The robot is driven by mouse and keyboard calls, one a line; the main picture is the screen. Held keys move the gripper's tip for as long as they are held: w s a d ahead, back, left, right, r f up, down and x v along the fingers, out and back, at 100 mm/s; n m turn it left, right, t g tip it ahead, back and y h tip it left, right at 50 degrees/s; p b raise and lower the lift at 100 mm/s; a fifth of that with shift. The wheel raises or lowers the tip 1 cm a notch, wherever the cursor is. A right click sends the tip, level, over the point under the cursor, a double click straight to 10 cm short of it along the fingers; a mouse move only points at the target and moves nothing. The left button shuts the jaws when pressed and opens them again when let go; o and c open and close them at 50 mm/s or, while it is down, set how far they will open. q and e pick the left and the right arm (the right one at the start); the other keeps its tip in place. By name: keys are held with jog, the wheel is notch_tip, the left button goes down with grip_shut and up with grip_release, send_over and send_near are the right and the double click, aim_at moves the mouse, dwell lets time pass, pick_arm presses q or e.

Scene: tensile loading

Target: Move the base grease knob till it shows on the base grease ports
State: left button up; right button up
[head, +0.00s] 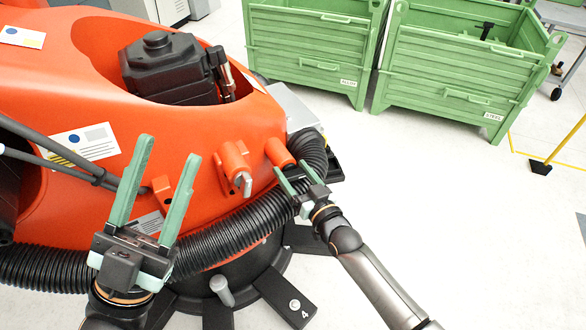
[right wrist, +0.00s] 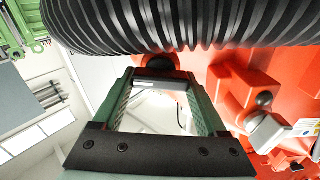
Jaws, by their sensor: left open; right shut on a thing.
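A short orange cylinder (head: 278,152) juts from the orange robot base at the tips of my right gripper (head: 289,170); I take it to be the base grease knob. In the right wrist view, a dark round end (right wrist: 157,62) shows between the fingertips, and the fingers hide its sides. My right gripper is shut on it. Left of it is an orange fitting (head: 236,160) with a grey lever, also in the right wrist view (right wrist: 268,130). My left gripper (head: 168,148) is open and empty in front of the base. I cannot make out port markings.
A black ribbed hose (head: 235,230) curves around the base close below my right gripper and crosses the top of the right wrist view (right wrist: 200,22). Green crates (head: 310,50) stand behind.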

pick_arm(q)
jog(key=shift+r, duration=0.2)
pick_arm(e)
jog(key=shift+f+m, duration=0.1)
jog(key=shift+m, duration=0.9)
jog(key=o, duration=1.3)
pick_arm(q)
jog(key=shift+w+a+f+n+y+p, duration=0.15)
jog(key=shift+w+f+n+y+p, duration=0.3)
jog(key=shift+w+n+y+p, duration=0.3)
jog(key=shift+w+a+f+n+y+p, duration=0.1)
jog(key=shift+w+f+n+y+p, duration=0.45)
jog(key=shift+y, duration=0.45)
jog(key=shift+w+a+f+n+y+p, duration=0.15)
jog(key=shift+w+f+n+y+p, duration=0.15)
jog(key=shift+w+n+y+p, duration=0.45)
pick_arm(e)
jog(key=v, duration=1.2)
jog(key=shift+s, duration=0.25)
pick_arm(q)
jog(key=shift+m, duration=0.25)
pick_arm(e)
jog(key=shift+d, duration=0.15)
